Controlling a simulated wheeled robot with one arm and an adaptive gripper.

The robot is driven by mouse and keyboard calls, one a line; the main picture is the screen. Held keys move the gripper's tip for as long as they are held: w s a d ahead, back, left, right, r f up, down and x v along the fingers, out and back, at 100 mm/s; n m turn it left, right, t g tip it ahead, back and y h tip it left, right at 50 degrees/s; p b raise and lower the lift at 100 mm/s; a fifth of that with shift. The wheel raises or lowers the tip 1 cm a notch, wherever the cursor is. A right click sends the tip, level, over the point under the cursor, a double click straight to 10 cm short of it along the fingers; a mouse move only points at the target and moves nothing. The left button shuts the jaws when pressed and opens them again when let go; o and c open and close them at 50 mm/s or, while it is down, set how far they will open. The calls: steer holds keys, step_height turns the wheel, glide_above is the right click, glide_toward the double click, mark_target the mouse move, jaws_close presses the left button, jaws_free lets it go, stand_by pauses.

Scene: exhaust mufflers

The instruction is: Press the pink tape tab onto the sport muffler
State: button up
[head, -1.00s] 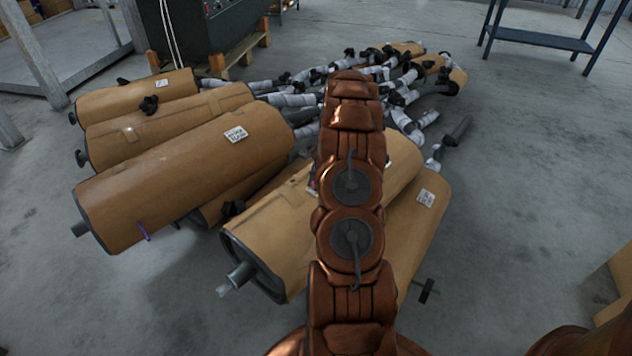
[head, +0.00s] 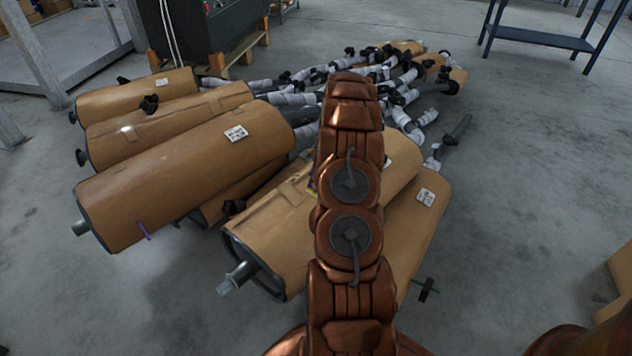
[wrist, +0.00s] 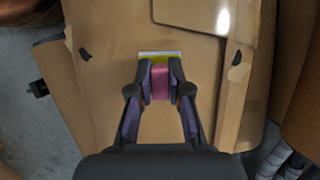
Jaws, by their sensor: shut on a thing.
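My gripper (wrist: 160,72) is shut on the pink tape tab (wrist: 160,84), which shows as a pink block between its fingertips in the wrist view. Just beyond the tips, a white and yellow strip (wrist: 160,54) lies against brown cardboard wrapping. The wrapped muffler (wrist: 105,60) fills the middle of the wrist view under my gripper; whether the tab touches it I cannot tell. In the head view my arm covers part of the front middle muffler (head: 265,235) and hides my gripper. No frame clearly labels which muffler is the sport one.
Several other cardboard-wrapped mufflers (head: 185,180) lie to the left, with wrapped pipes (head: 405,95) behind. Another muffler (head: 425,220) lies close on the right. A blue metal rack (head: 540,40) stands at the back right.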

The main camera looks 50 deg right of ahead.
stand_by(0.7)
steer(key=shift+r+p, duration=1.7)
steer(key=shift+r, duration=1.8)
